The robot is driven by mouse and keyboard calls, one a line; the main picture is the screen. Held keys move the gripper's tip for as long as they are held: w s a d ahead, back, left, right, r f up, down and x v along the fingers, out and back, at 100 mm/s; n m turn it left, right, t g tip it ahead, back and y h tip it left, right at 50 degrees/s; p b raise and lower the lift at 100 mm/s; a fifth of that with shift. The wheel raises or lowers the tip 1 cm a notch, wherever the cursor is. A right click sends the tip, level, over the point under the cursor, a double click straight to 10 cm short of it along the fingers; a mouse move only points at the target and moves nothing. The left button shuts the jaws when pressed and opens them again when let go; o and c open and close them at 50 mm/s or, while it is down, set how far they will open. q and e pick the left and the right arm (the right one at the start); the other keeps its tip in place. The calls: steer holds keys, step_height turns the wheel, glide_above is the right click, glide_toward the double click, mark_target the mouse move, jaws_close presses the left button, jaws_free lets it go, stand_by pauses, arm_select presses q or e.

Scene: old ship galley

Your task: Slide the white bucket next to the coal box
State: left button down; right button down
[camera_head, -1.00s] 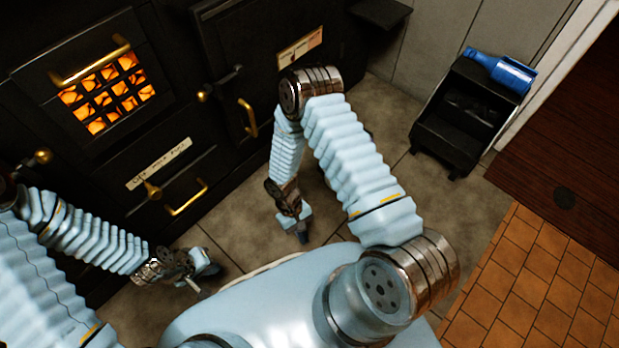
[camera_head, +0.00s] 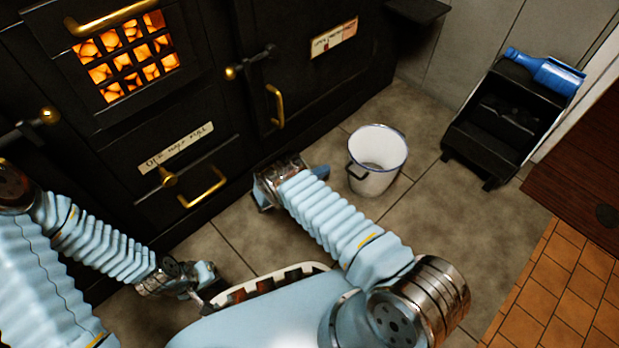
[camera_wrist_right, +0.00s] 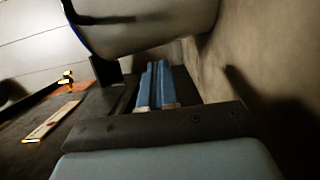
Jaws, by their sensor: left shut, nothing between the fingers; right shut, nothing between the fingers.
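The white bucket (camera_head: 376,182) with a dark blue rim and dark handle stands upright on the floor, between the stove and the coal box. The black coal box (camera_head: 470,150) stands further right by the wall, with clear floor between the two. My right gripper (camera_head: 264,202) is left of the bucket and low near the stove front, partly hidden by its wrist. In the right wrist view its blue fingers (camera_wrist_right: 155,85) are together and empty, with the bucket (camera_wrist_right: 150,28) large just beyond them; contact cannot be told. My left gripper (camera_head: 207,285) is shut and empty at the lower left.
The black stove (camera_head: 225,120) with brass handles and a glowing grate fills the left and back. A blue bottle (camera_head: 545,70) lies on top of the coal box. Stone floor (camera_head: 420,215) is free right of the bucket; orange tiles (camera_head: 565,290) lie further right.

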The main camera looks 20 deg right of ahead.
mark_target(384, 186)
steer(key=d, duration=0.2)
steer(key=s+d, duration=0.1)
steer(key=d, duration=0.1)
steer(key=shift+s, duration=0.15)
steer(key=shift+s+d, duration=0.4)
steer(key=shift+d, duration=0.15)
steer(key=shift+s+d, duration=0.1)
